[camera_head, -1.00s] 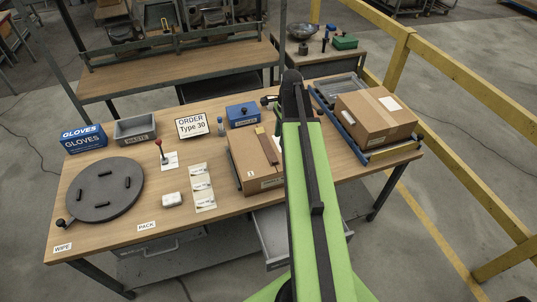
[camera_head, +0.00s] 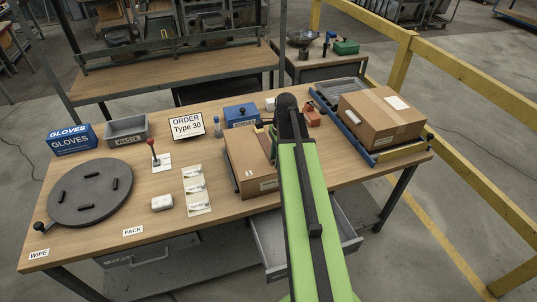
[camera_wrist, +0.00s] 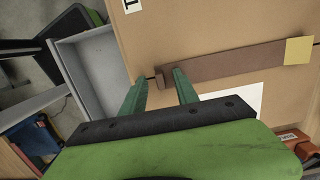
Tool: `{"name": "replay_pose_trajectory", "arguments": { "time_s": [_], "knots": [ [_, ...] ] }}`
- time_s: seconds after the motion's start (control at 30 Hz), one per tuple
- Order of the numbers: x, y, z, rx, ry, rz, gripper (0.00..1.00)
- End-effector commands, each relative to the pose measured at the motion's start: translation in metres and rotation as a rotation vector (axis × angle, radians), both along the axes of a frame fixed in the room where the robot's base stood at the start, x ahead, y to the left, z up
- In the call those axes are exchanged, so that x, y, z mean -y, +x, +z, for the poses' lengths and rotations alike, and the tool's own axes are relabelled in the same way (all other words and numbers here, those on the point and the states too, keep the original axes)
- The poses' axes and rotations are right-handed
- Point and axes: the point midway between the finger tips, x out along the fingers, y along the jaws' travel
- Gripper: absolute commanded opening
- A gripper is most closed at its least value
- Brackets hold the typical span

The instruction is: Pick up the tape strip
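The tape strip (camera_wrist: 235,64) is a flat brown band lying on top of a closed cardboard box (camera_head: 242,158). One end has a pale yellow tab (camera_wrist: 299,50); the other has a small raised brown end piece (camera_wrist: 160,79). My gripper (camera_wrist: 159,76) is open in the wrist view, with its two green fingers apart. The raised end shows between the fingertips, and the right fingertip overlaps the strip's edge. I cannot tell the height of the fingertips above the box. In the head view my arm hides the gripper and most of the strip.
An open grey drawer (camera_wrist: 93,75) lies beside the box. A larger carton (camera_head: 378,122) stands on a blue-sided tray at right. A blue box (camera_head: 241,115), an order sign (camera_head: 186,126) and a dark turntable (camera_head: 91,192) share the bench. A yellow railing (camera_head: 400,58) runs along the right.

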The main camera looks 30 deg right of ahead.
Motion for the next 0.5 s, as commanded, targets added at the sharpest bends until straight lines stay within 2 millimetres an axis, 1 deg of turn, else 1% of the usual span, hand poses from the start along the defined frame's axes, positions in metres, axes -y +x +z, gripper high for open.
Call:
{"name": "replay_pose_trajectory", "arguments": {
  "time_s": [0.17, 0.43, 0.5],
  "knots": [
    [-0.0002, 0.0002, 0.0014, 0.000, 0.000, 0.000, 0.36],
    [-0.0003, 0.0002, 0.0015, 0.000, 0.000, 0.001, 0.01],
    [-0.0004, 0.0003, 0.0015, 0.000, 0.000, 0.001, 0.00]
  ]
}}
